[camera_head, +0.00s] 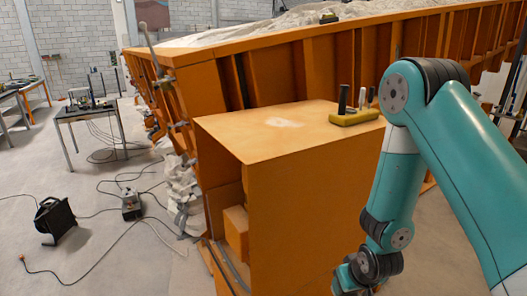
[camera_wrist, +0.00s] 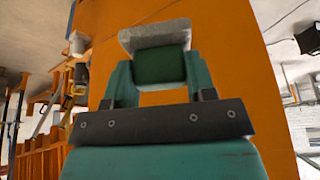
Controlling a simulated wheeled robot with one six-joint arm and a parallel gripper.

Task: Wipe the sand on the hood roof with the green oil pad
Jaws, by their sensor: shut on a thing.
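The orange hood (camera_head: 262,165) stands in the middle of the head view, with a flat roof. A small pale sand patch (camera_head: 284,123) lies on its roof. My gripper (camera_wrist: 157,76) is shut on the green oil pad (camera_wrist: 160,64), which has a pale grey edge and sits between the two teal fingers. In the head view, my wrist (camera_head: 368,266) is low, right of the hood and below roof height; the pad cannot be made out there. In the wrist view, an orange surface of the hood (camera_wrist: 225,60) lies behind the pad.
A yellow holder (camera_head: 355,117) with several upright tools stands at the roof's back right. A large orange sandbed (camera_head: 300,66) rises behind the hood. Cables, a black floor device (camera_head: 55,220) and a small table (camera_head: 85,112) are at left.

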